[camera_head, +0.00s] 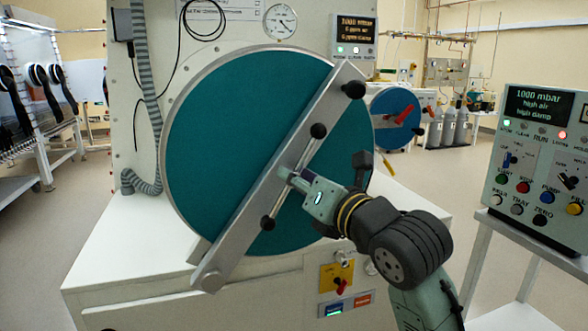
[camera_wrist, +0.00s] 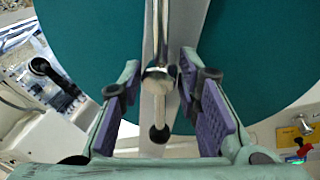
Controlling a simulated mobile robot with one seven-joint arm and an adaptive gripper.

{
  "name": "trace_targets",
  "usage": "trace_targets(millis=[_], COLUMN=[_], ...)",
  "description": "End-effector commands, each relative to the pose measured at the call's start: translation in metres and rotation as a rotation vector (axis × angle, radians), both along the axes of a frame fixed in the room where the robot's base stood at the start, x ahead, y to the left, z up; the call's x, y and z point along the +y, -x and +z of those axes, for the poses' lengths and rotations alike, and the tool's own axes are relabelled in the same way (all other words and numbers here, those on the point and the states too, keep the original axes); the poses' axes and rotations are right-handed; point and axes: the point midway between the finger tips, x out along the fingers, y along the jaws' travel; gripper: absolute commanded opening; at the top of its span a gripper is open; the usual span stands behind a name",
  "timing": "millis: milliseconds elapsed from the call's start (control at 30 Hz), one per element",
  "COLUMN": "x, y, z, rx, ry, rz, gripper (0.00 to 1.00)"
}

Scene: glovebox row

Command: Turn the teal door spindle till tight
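The teal door (camera_head: 240,120) is a large round disc, shut against the white chamber front, with a grey metal bar (camera_head: 235,225) slanting across it. The spindle's slim steel handle (camera_head: 301,160) has black ball ends (camera_head: 318,130) and lies roughly along the bar. My gripper (camera_head: 290,178) is at the middle of this handle and partly hides the hub. In the wrist view the open fingers with purple pads (camera_wrist: 158,85) stand either side of the round steel hub (camera_wrist: 158,80). Gaps show between pads and hub. One ball end (camera_wrist: 160,134) shows below the hub.
A black knob (camera_head: 354,90) sits at the bar's upper end. A yellow plate with a red handle (camera_head: 341,285) is below the door. A control panel (camera_head: 540,165) stands at right. A smaller blue door (camera_head: 393,118) is behind. A grey hose (camera_head: 142,100) runs at left.

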Motion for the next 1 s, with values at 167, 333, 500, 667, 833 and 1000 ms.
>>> trace_targets(millis=[167, 333, 500, 667, 833, 1000], x=[0.0073, 0.0089, 0.0087, 0.0086, 0.0086, 0.0086], y=[-0.0130, -0.0151, -0.0148, -0.0147, -0.0146, -0.0146], z=[0.0005, -0.0006, -0.0005, -0.0005, -0.0003, -0.0003], rx=[0.000, 0.000, 0.000, 0.000, 0.000, 0.000], ry=[-0.002, -0.001, -0.001, -0.001, -0.001, -0.001], rz=[0.000, 0.000, 0.000, 0.000, 0.000, 0.000], gripper=[0.31, 0.31, 0.29, 0.18, 0.07, 0.00])
